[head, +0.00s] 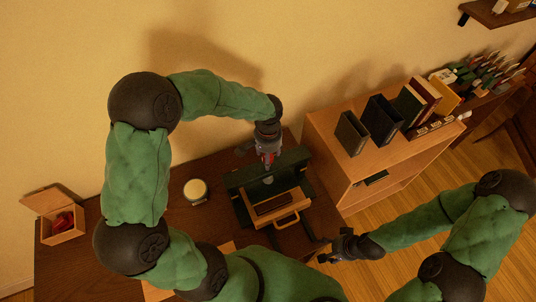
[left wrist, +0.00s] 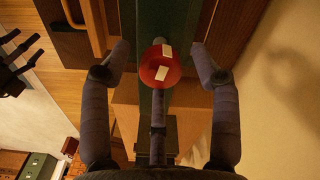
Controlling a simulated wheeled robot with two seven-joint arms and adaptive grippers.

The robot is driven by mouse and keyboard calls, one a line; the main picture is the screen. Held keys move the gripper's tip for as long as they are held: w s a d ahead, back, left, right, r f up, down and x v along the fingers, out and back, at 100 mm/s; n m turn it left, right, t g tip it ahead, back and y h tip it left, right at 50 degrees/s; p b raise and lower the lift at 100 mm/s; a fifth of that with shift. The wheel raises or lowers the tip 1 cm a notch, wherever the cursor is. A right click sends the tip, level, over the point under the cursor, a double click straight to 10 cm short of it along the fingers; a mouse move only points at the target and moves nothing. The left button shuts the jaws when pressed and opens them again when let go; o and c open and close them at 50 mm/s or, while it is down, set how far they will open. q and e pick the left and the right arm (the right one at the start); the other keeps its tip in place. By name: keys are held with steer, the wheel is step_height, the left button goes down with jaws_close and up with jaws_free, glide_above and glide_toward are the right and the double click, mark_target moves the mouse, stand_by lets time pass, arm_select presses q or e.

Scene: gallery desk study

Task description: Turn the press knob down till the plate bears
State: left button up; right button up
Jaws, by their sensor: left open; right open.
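The press is a dark green frame (head: 243,180) on the brown desk, with a wooden part and a pale handle at its front. Its red knob (left wrist: 150,70) shows from above in the left wrist view, with two white marks on it. My left gripper (head: 268,160) points down over the press in the head view. In the left wrist view its fingers (left wrist: 160,55) stand open around the knob, with gaps at both sides. The plate's contact is hidden. My right gripper (head: 335,249) is open and empty, to the right of the press by the desk's front edge.
A round jar (head: 195,191) stands left of the press. An open wooden box (head: 62,226) with something red inside is at the desk's left end. A wooden bookcase (head: 335,150) with several dark books on top stands close on the right.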

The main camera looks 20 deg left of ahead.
arm_select(q)
steer(key=c, duration=1.1)
steer(key=shift+m+p, duration=0.35)
steer(key=shift+m, duration=1.15)
steer(key=shift+c, duration=0.2)
steer(key=o, duration=1.1)
steer(key=shift+o, duration=0.2)
step_height(320, 180, up, 12)
